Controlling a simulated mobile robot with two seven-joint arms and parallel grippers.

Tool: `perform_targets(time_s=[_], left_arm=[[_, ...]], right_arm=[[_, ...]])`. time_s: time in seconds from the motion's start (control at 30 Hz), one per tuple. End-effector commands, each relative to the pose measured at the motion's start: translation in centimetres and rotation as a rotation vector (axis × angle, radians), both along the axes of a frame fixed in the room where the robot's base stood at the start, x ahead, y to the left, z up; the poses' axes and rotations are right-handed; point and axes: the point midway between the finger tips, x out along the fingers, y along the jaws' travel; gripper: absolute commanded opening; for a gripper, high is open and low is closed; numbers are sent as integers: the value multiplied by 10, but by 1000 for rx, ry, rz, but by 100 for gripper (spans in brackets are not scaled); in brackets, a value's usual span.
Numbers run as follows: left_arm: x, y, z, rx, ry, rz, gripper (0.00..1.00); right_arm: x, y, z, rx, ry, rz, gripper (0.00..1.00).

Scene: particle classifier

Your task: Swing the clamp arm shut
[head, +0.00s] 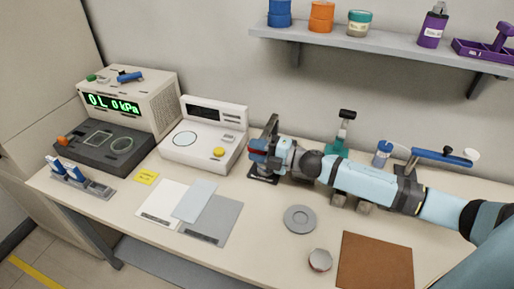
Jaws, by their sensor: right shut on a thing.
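The clamp stands at the back middle of the bench in the head view, with a black base (262,179) and a dark upright part (271,127). My right gripper (260,150) reaches in from the right, low over the bench, and is at the clamp. It is shut on the clamp arm, which is mostly hidden by the gripper, so its exact angle cannot be told. A red piece and a blue piece show at the gripper's end. My left gripper is not in view.
A white device (204,141) with a yellow button stands left of the clamp. A box with a green display (112,103) is further left. A grey disc (300,219), a round metal lid (320,260) and a brown mat (375,262) lie in front. A shelf (380,40) hangs above.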

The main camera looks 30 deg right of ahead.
Motion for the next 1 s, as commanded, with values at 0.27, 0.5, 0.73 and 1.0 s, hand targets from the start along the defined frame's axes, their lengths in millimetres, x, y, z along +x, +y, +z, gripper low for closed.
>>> perform_targets(time_s=[0.27,0.5,0.73,1.0], left_arm=[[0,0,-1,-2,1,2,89],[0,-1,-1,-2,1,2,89],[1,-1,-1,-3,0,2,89],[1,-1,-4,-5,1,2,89]], right_arm=[[-1,0,-6,6,12,-1,0],[-1,-1,-7,5,14,-2,46],[0,-1,-5,3,8,-2,55],[-11,-10,-6,2,8,-1,55]])
